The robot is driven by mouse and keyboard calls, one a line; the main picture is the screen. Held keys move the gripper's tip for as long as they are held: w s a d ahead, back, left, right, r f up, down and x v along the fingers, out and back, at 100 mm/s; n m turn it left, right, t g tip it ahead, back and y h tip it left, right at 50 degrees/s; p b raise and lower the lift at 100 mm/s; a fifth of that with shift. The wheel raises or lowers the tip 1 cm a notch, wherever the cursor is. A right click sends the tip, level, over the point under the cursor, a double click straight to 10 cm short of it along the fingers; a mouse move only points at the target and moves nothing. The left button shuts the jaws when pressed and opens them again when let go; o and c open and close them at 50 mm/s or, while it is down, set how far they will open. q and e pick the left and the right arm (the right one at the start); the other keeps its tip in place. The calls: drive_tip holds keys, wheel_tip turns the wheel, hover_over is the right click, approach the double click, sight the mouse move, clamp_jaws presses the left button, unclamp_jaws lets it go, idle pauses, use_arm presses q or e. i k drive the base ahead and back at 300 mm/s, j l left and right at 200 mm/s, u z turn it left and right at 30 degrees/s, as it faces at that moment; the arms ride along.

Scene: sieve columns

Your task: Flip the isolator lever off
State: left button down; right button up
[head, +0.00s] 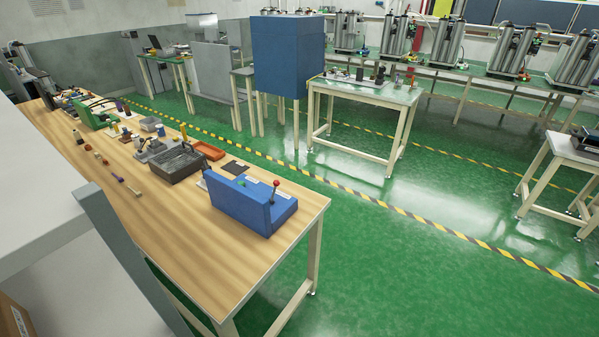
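A blue isolator box (238,205) stands on the near right end of the wooden workbench. Its lever (273,191) has a red ball on top and sticks up, leaning slightly, from the box's low right part. A pale label lies on the blue surface near the lever. Neither of my grippers shows in the head view, and nothing is touching the lever.
The wooden workbench (270,240) also holds a dark grey basket (175,165), an orange tray (208,150) and several small parts. A light grey shelf-like structure (40,205) fills the near left. Green floor (420,270) is clear to the right of the bench.

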sight(276, 182)
drive_tip(key=i+l, duration=0.15)
drive_tip(key=l, duration=0.2)
drive_tip(key=i+l+u, duration=0.15)
drive_tip(key=l, duration=0.2)
drive_tip(key=i+l, duration=0.2)
drive_tip(key=l, duration=0.15)
drive_tip(key=i+l+u, duration=0.15)
drive_tip(key=l, duration=0.2)
drive_tip(key=i+l, duration=0.15)
drive_tip(key=l, duration=0.25)
drive_tip(key=i+l+u, duration=0.15)
drive_tip(key=l, duration=0.2)
drive_tip(key=i+l, duration=0.1)
drive_tip(key=l, duration=0.3)
drive_tip(key=i+l+u, duration=0.15)
drive_tip(key=l, duration=0.25)
